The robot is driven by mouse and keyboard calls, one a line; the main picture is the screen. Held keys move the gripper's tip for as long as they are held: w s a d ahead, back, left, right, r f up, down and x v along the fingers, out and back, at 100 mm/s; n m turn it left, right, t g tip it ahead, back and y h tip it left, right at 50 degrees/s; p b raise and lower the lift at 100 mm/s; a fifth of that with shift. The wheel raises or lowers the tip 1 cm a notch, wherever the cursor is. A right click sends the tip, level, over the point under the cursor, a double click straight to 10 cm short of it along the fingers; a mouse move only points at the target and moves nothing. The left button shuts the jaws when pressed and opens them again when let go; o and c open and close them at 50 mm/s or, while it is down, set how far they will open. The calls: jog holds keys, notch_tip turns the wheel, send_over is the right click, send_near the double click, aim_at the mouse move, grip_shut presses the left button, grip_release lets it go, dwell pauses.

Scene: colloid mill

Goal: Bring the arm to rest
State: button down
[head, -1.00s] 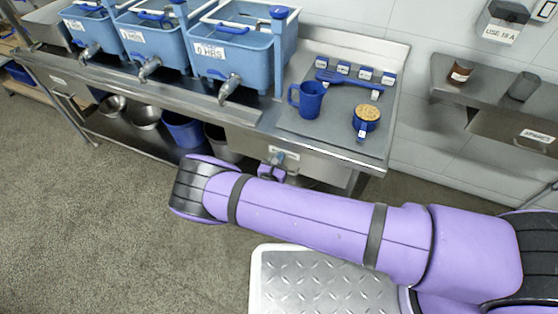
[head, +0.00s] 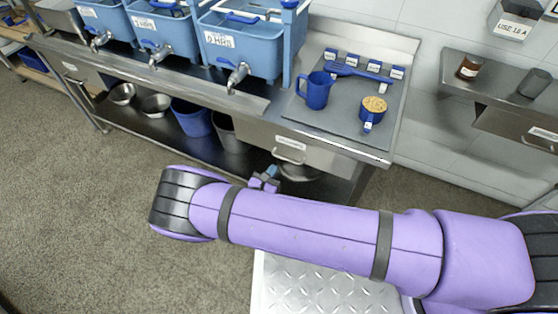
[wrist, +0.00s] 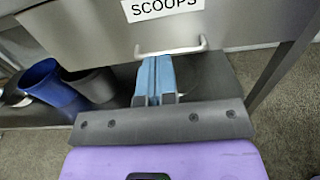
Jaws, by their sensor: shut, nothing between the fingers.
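My purple arm reaches across the lower part of the head view, and its black elbow end is at the left. My gripper (head: 271,171) shows small behind the arm, below the front of a drawer (head: 325,157). In the wrist view my gripper (wrist: 155,62) has its two blue fingers together with nothing between them. The fingers point at the drawer labelled SCOOPS (wrist: 230,22). Its bar handle (wrist: 172,50) is just beyond the fingertips in the picture. I cannot tell the exact gap. The drawer looks shut.
The steel bench (head: 170,80) carries blue tanks (head: 240,50) with taps. A grey mat (head: 345,115) holds a blue jug (head: 317,90) and a cup of brownish contents (head: 373,110). Buckets (head: 190,120) and bowls stand on the lower shelf. The floor (head: 80,220) at left is clear.

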jog(key=shift+v, duration=1.25)
jog(key=w+d+r+m+g+h, duration=0.35)
jog(key=r+m, duration=0.25)
jog(key=r, duration=0.4)
jog(key=w+d+r+m+g+h, duration=0.25)
jog(key=r+m+g, duration=0.25)
jog(key=r, duration=0.5)
jog(key=s+d+r+m+g+y, duration=0.1)
jog(key=d+r+m+g+y, duration=0.15)
jog(key=d+r+m, duration=0.6)
jog(key=d+r+m+g+y, duration=0.15)
jog(key=d+r+g, duration=0.35)
jog(key=r, duration=0.8)
jog(key=s+d+r+m+t+y, duration=0.2)
jog(key=s+d+r+m+y, duration=0.55)
jog(key=s+d+r, duration=0.9)
jog(key=s+r+m+t+y, duration=0.1)
jog(key=s+r+m+t, duration=0.1)
jog(key=s, duration=0.7)
jog(key=shift+s+a+r+m+t, duration=0.3)
jog(key=shift+r+m, duration=0.15)
jog(key=shift+r, duration=0.25)
